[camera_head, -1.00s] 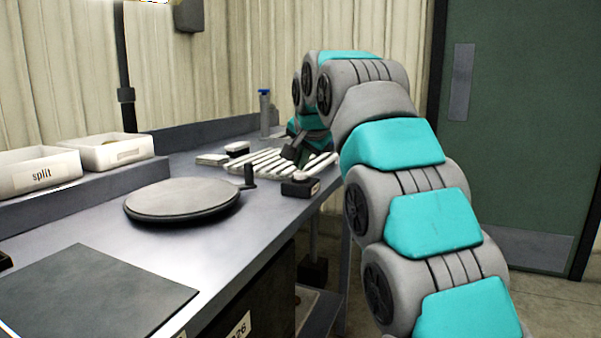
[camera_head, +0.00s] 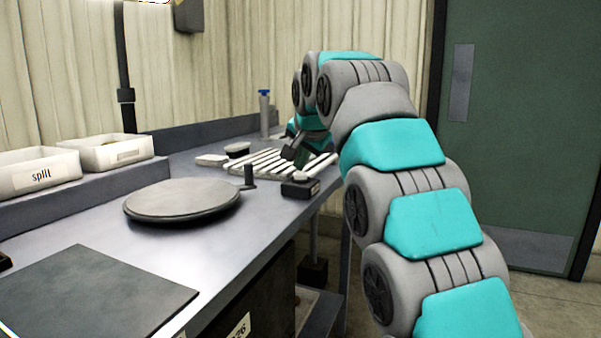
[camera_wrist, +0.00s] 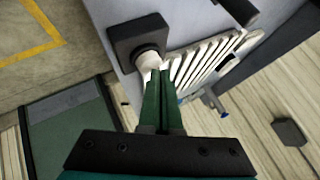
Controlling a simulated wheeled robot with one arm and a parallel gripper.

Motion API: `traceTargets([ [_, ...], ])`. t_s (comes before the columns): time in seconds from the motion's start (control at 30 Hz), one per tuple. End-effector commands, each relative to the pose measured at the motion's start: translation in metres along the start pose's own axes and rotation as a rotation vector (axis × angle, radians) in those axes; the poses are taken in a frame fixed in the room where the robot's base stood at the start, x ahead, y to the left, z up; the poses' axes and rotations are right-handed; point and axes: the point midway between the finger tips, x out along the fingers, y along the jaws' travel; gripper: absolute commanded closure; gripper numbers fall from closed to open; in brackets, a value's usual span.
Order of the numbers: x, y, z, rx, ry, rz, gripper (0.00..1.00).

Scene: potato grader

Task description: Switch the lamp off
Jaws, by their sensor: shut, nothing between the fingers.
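A small dark box with a pale round knob (camera_head: 300,187) stands at the right edge of the bench. In the wrist view the dark box (camera_wrist: 125,38) is just beyond my fingertips, with its pale knob (camera_wrist: 149,58) beside them. My gripper (camera_wrist: 160,74) is shut and empty, its green fingers together. The tips overlap the knob's lower edge in that view; I cannot tell whether they touch it. In the head view my gripper (camera_head: 294,153) points down over the white slats behind the box. Only a pale sliver (camera_head: 150,1) of what may be the lamp shows at the top edge.
White slats (camera_head: 268,160) lie close under my gripper, with a short dark post (camera_head: 249,176) beside them. A round grey turntable (camera_head: 182,200) and a split-labelled tray (camera_head: 38,174) are to the left. A blue-topped bottle (camera_head: 264,113) stands behind.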

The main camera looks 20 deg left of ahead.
Motion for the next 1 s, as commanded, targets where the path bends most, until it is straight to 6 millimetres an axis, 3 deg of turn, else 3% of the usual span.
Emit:
traceTargets([
  [1.0, 0.007, 0.0047, 0.0052, 0.0, -0.002, 0.001, 1.0],
])
